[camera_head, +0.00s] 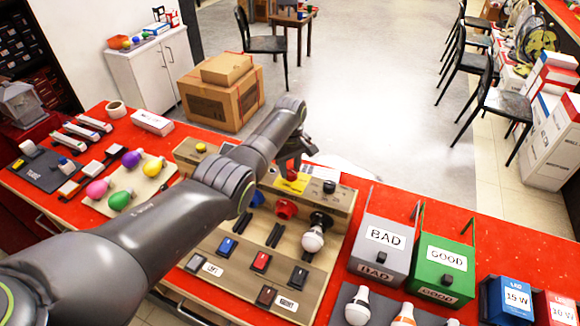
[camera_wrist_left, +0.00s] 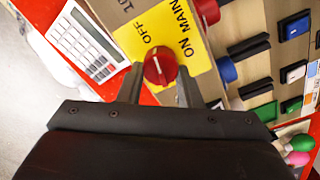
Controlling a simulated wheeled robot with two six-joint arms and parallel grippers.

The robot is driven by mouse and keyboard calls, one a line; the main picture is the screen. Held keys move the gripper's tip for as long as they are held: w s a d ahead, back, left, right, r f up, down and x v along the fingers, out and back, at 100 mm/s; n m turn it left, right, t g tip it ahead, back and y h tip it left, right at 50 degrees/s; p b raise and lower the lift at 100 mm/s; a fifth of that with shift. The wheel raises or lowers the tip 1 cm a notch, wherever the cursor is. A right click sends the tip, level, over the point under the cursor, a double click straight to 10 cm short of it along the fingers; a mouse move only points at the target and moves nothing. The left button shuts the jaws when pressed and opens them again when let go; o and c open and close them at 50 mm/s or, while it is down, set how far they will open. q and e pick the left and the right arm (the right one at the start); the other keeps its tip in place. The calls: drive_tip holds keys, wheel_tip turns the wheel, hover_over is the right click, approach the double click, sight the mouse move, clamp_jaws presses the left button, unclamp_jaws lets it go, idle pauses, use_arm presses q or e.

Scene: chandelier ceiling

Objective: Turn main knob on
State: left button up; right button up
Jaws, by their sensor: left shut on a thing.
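The red main knob (camera_wrist_left: 160,68) sits on a yellow plate (camera_wrist_left: 200,58) marked OFF, ON and MAIN in the left wrist view. Its small pale mark appears to point towards the OFF word. My left gripper (camera_wrist_left: 160,78) has its two fingers on either side of the knob and is shut on it. In the head view my left arm reaches across the beige test panel (camera_head: 338,212), and the left gripper (camera_head: 292,163) is at the panel's back edge. The arm partly hides the panel and knob there. My right gripper is not in view.
A white calculator (camera_wrist_left: 83,42) lies beside the panel. A white bulb (camera_head: 313,240) is in a panel socket. Grey BAD (camera_head: 383,238) and green GOOD (camera_head: 441,258) boxes stand to the right. Coloured bulbs lie on a board to the left. A cardboard box (camera_head: 222,105) stands behind.

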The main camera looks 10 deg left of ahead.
use_arm(q)
drive_tip(key=m, duration=0.4)
drive_tip(key=shift+w+d, duration=0.1)
drive_tip(key=m, duration=0.4)
drive_tip(key=shift+d, duration=0.1)
drive_tip(key=m, duration=0.3)
drive_tip(key=shift+d+m+p, duration=0.1)
drive_tip(key=shift+m+p, duration=0.2)
drive_tip(key=shift+m, duration=0.1)
drive_tip(key=shift+d+m, duration=0.1)
drive_tip(key=shift+m, duration=1.8)
drive_tip(key=o, duration=1)
drive_tip(key=shift+r, duration=0.1)
